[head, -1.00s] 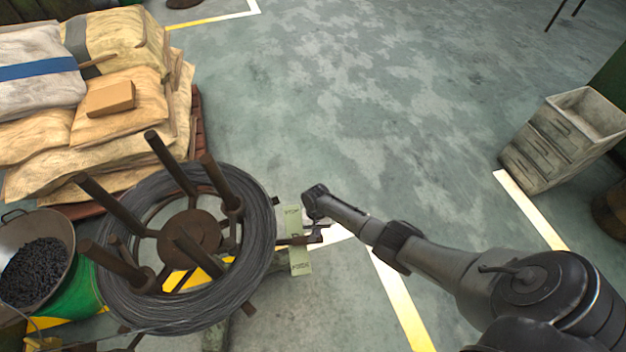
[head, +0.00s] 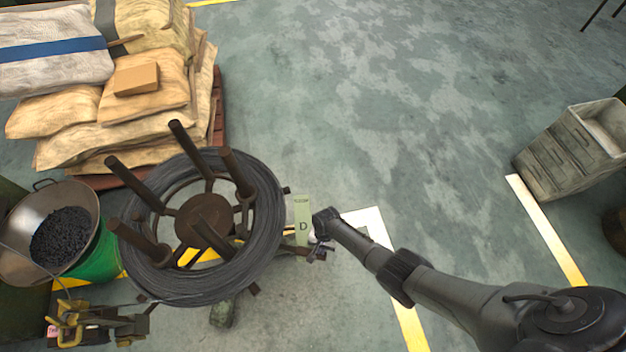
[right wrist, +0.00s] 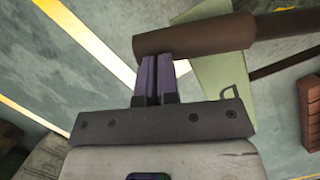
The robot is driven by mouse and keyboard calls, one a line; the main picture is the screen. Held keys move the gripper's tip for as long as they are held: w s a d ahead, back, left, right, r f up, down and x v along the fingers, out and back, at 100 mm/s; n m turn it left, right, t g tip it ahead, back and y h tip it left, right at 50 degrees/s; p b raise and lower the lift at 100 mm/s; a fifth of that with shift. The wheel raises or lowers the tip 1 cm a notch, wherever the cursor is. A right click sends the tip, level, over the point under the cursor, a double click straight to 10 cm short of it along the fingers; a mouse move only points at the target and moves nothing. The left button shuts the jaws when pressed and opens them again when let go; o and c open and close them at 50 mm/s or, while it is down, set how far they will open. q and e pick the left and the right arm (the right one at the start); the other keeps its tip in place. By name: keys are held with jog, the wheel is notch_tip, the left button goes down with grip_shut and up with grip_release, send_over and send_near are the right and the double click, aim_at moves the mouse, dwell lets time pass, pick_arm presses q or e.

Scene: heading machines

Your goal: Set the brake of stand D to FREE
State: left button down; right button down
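Stand D carries a dark coil of wire (head: 265,240) on a brown reel with upright posts. Beside it is a pale green brake plate (head: 303,208) marked D. The brown brake lever (head: 292,250) lies across the plate below the D, over its lower part. The lower word is hidden. My right gripper (head: 318,248) is at the lever's outer end. In the right wrist view, its two fingers (right wrist: 155,78) are together, with their tips against or very near the thick brown lever handle (right wrist: 195,35); contact is not certain. My left gripper is not in view.
Stacked sacks (head: 150,100) lie on a pallet behind the stand. A bowl of dark pieces (head: 65,235) stands at left, with yellow-and-dark equipment (head: 100,325) below it. A grey drawer unit (head: 570,150) is at right. The floor between is clear.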

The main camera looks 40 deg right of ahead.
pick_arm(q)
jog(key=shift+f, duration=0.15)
pick_arm(e)
jog(key=shift+s+d+f, duration=0.1)
jog(key=shift+s+f, duration=0.1)
jog(key=shift+f, duration=0.1)
